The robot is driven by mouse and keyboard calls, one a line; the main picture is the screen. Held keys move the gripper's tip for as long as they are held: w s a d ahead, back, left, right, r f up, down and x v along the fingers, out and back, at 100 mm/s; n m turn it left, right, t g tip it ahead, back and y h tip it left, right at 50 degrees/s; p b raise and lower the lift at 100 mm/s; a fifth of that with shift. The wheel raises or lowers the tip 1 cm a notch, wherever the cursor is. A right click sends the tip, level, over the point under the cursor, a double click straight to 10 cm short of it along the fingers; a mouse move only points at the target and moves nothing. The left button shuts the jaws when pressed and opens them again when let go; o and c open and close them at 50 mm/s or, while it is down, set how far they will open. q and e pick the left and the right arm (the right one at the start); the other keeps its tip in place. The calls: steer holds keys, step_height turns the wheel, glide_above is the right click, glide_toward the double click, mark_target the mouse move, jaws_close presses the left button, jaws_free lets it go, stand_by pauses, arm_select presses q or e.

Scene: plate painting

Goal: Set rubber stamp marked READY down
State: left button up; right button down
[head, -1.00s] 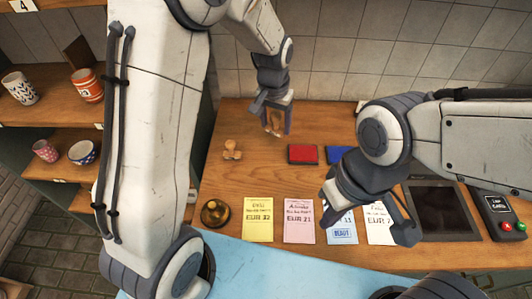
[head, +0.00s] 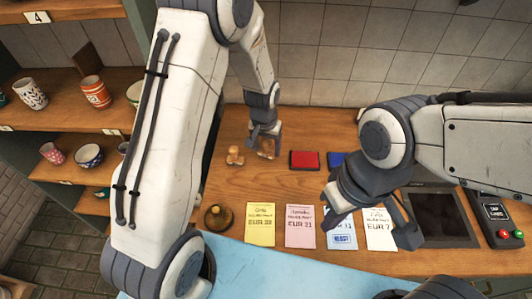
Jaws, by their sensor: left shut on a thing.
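My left gripper (head: 266,143) is shut on a small wooden rubber stamp (head: 267,153), low at the back left of the wooden counter (head: 285,190). I cannot tell whether this stamp touches the counter, and no READY marking can be read on it. A second wooden stamp (head: 235,156) stands on the counter just left of the held one, a small gap between them. My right gripper (head: 372,222) is open and empty, over the cards at the right.
A red ink pad (head: 304,160) lies right of the held stamp, with a blue pad (head: 337,158) beside it. A card terminal (head: 497,219) stands far right.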

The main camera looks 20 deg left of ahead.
mark_target(266, 152)
arm_select(q)
step_height(266, 152, down, 3)
steer(key=shift+f+p, duration=0.2)
steer(key=shift+p, duration=0.4)
steer(key=shift+f, duration=0.25)
